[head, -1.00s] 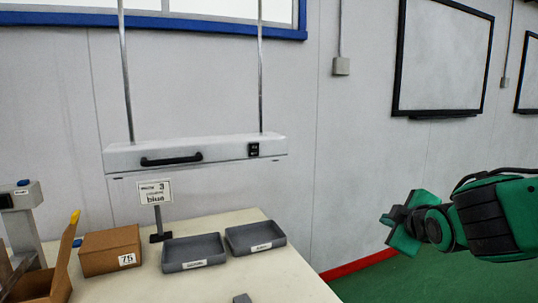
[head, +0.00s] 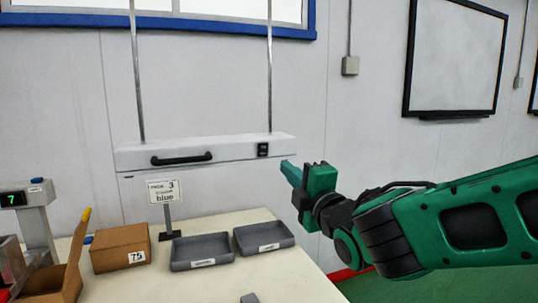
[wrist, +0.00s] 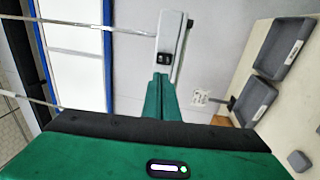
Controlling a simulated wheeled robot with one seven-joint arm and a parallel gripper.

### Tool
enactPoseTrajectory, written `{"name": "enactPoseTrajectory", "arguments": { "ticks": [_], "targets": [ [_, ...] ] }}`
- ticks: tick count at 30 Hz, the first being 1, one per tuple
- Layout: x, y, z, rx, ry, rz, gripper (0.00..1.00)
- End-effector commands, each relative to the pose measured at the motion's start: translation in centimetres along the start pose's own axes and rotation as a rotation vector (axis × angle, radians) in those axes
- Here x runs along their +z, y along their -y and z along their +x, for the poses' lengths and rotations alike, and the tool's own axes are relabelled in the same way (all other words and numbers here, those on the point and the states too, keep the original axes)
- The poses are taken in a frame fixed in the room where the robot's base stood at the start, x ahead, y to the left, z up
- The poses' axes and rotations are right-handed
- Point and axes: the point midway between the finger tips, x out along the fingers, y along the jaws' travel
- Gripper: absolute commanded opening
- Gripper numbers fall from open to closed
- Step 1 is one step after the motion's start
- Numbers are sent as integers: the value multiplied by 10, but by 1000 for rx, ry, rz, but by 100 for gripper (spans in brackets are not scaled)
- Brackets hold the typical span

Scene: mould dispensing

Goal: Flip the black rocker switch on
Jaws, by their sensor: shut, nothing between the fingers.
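The black rocker switch (head: 262,149) sits on the front face of a white hanging lamp bar (head: 228,153), near its right end. In the wrist view the switch (wrist: 164,58) shows just beyond the fingertips. My green gripper (head: 287,168) is shut and empty. In the head view its fingertips are a little right of and below the switch, apart from it in the picture. In the wrist view the closed fingers (wrist: 160,78) point toward the switch. The switch's on or off position is too small to tell.
A black handle (head: 182,159) is on the bar's left half. Below are two grey trays (head: 203,263), a sign stand (head: 168,222), a cardboard box (head: 120,260) and a scale (head: 36,200) on the table. Two thin rods hold the bar. The wall is close behind.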

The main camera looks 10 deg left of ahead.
Motion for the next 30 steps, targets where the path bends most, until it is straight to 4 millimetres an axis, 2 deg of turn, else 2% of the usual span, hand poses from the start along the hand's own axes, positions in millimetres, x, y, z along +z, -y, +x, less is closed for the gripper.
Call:
{"name": "enactPoseTrajectory", "arguments": {
  "ticks": [5, 8, 21, 30],
  "targets": [
    [0, 0, 7, -1, 1, 2, 0],
    [0, 1, 19, -1, 1, 2, 0],
    [1, 1, 99, -1, 2, 1, 0],
    [0, 1, 135, -1, 1, 1, 0]
  ]
}}
